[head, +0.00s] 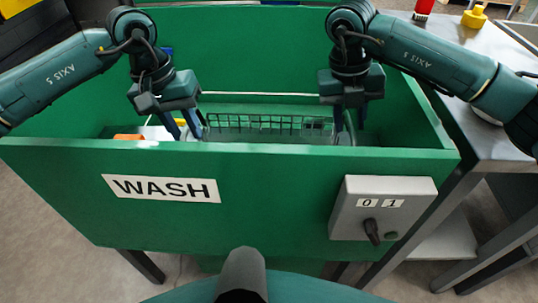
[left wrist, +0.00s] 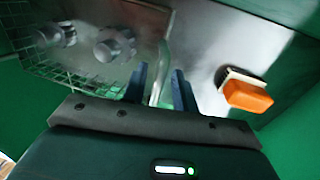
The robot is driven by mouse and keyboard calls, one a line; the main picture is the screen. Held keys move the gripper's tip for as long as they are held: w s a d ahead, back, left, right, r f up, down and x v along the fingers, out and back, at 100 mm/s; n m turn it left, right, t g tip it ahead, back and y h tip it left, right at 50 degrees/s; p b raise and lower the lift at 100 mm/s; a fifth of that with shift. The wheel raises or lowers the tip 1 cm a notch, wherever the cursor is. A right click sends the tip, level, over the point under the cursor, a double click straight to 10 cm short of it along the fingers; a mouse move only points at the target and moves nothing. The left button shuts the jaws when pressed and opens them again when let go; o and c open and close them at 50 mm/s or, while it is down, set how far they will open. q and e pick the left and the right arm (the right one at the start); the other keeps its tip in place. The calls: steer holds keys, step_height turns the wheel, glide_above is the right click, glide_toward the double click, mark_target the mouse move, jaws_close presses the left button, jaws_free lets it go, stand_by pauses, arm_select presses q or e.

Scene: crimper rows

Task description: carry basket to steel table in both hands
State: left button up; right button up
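The wire basket (head: 270,123) sits low inside the green wash tub (head: 70,165), its front partly hidden by the tub wall. In the left wrist view the basket (left wrist: 85,75) holds shiny round metal parts (left wrist: 115,46). My left gripper (head: 186,128) is at the basket's left end. In the left wrist view its fingers (left wrist: 160,92) are apart, with a pale handle bar of the basket between them and no clear contact. My right gripper (head: 349,122) points down at the basket's right end, its fingers looking apart; the tub wall hides the tips. The steel table (head: 470,115) stands to the right.
An orange-and-white brush or sponge (left wrist: 247,95) lies on the tub floor beside the basket. A grey control box (head: 383,208) with a knob is on the tub's front. A yellow object (head: 474,17) and a red one (head: 424,8) stand at the table's far side.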

arm_select(q)
steer(key=shift+f, duration=0.45)
arm_select(e)
steer(key=shift+d+f, duration=0.1)
steer(key=shift+f, duration=0.35)
arm_select(q)
jaws_close()
arm_select(e)
jaws_close()
arm_select(q)
steer(key=shift+d+r, duration=0.1)
arm_select(e)
steer(key=shift+r, duration=0.1)
